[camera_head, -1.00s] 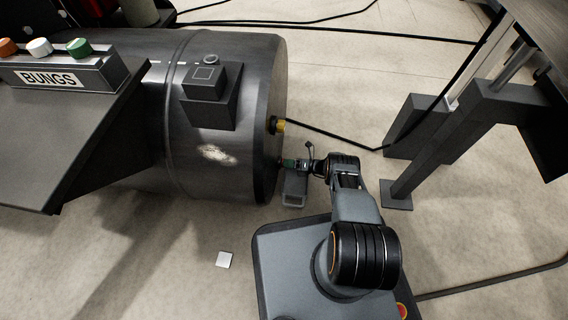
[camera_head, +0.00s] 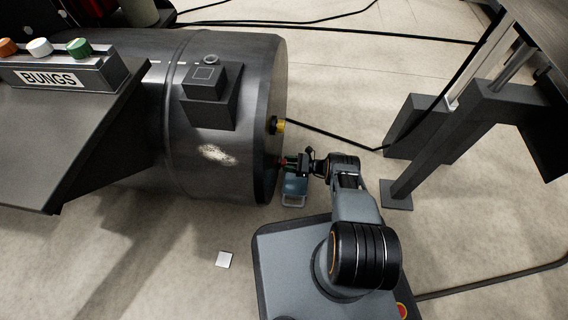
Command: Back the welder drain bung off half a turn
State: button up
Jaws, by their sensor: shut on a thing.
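The drain bung is low on the end face of the dark cylindrical float (camera_head: 215,155). It is mostly hidden by my gripper, and only a small reddish spot shows between the jaws and the face. My gripper (camera_head: 288,162) reaches in from the right and is shut on the bung. A small blue-grey tray or pan (camera_head: 294,188) with a loop handle sits just below the gripper, close to the float's end.
A yellow fitting (camera_head: 279,126) with a black cable sits above my gripper on the float's end. A bench (camera_head: 70,150) with the BUNGS rack (camera_head: 55,76) is at left. A grey stand (camera_head: 450,125) is at right.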

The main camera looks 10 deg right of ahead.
jog(key=shift+d+n, duration=0.1)
jog(key=shift+n, duration=5.9)
jog(key=n, duration=0.6)
jog(key=shift+n, duration=0.3)
jog(key=o, duration=0.4)
jog(key=shift+n, duration=0.6)
jog(key=o, duration=0.4)
jog(key=shift+c, duration=0.2)
